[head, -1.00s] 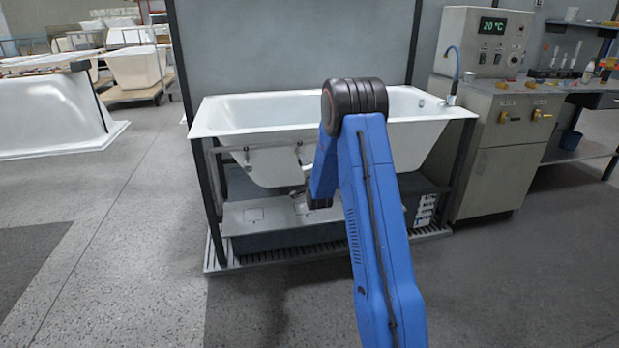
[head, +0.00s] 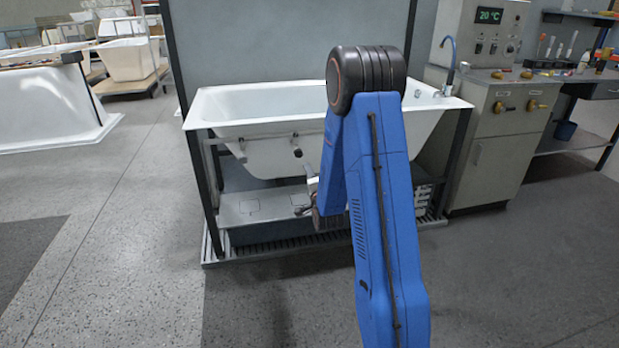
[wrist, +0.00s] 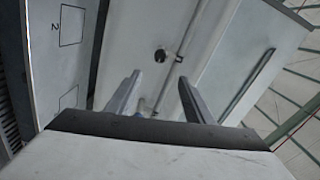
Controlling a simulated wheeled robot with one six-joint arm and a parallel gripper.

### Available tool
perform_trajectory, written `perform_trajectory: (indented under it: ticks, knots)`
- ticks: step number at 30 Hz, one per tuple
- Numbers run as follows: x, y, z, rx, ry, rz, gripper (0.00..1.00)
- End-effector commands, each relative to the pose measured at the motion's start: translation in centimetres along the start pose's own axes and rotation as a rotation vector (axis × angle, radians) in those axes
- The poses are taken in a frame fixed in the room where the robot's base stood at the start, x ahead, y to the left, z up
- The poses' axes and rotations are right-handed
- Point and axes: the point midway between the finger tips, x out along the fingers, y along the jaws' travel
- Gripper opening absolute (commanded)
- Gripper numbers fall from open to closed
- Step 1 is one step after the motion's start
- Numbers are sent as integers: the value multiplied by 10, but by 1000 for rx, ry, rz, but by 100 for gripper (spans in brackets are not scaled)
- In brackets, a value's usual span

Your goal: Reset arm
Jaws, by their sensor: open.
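My blue arm (head: 385,220) rises in the middle of the head view, folded at a dark elbow joint in front of the bathtub. My gripper (wrist: 155,88) shows in the wrist view with its two grey fingers apart and nothing between them. In the head view the gripper is mostly hidden behind the arm; only a small part shows left of it, low in front of the tub stand. The white bathtub (head: 225,105) sits on a dark frame behind the arm. Its underside with a dark round hole (wrist: 160,55) fills much of the wrist view.
A grey cabinet (head: 490,160) with a 20 °C display and a blue hose stands right of the tub. A low grey shelf (head: 250,208) lies under the tub. White shells (head: 50,105) stand at the left. The floor (head: 110,270) at the front left is clear.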

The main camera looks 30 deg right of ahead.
Motion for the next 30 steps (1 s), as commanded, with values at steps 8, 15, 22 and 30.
perform_trajectory:
  ticks: [8, 15, 22, 30]
  knots:
    - [-2, 0, 0, 0, 0, -1, 48]
    - [-2, 0, 0, 0, 0, -1, 48]
    - [-6, -13, 4, -42, -16, 28, 48]
    - [-33, -52, 23, -220, -96, 153, 48]
